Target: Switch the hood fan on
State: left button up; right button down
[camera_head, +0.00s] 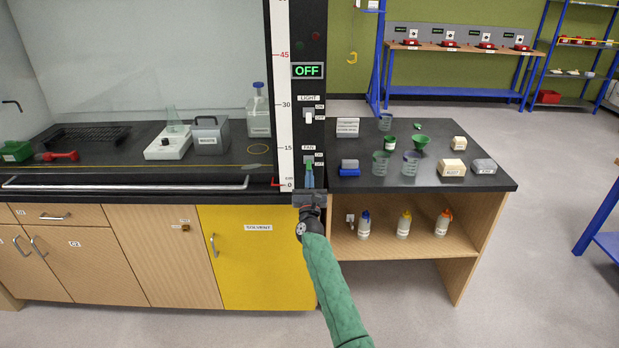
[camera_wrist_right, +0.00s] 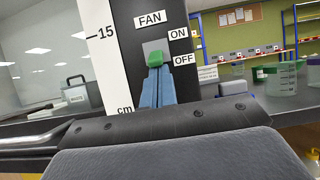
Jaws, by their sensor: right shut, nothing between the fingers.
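The hood's black control post carries the fan switch (camera_head: 308,160), below a FAN label. In the right wrist view the fan switch (camera_wrist_right: 156,59) is a green toggle on a grey plate, with ON beside its top and OFF beside its lower part. The toggle sits low, level with OFF. The display (camera_head: 308,71) higher on the post reads OFF in green. My right gripper (camera_head: 309,172) has its blue fingers shut and empty, just under the toggle; in the wrist view the fingertips (camera_wrist_right: 157,72) reach its underside. I cannot tell whether they touch. My left gripper is out of view.
The light switch (camera_head: 308,115) is above the fan switch. A white height scale (camera_head: 284,100) runs along the post's left side. A bench (camera_head: 440,181) with beakers and boxes stands to the right. The hood's front rail (camera_head: 130,184) is at the left.

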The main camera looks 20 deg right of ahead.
jog(key=shift+s+r+g+p, duration=0.3)
jog(key=shift+s+r, duration=0.05)
jog(key=shift+r, duration=0.15)
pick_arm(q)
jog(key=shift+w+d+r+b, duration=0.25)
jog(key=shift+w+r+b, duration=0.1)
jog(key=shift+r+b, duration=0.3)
pick_arm(e)
jog(key=shift+s+a+r, duration=0.15)
jog(key=shift+s+r, duration=0.05)
jog(key=shift+r, duration=0.4)
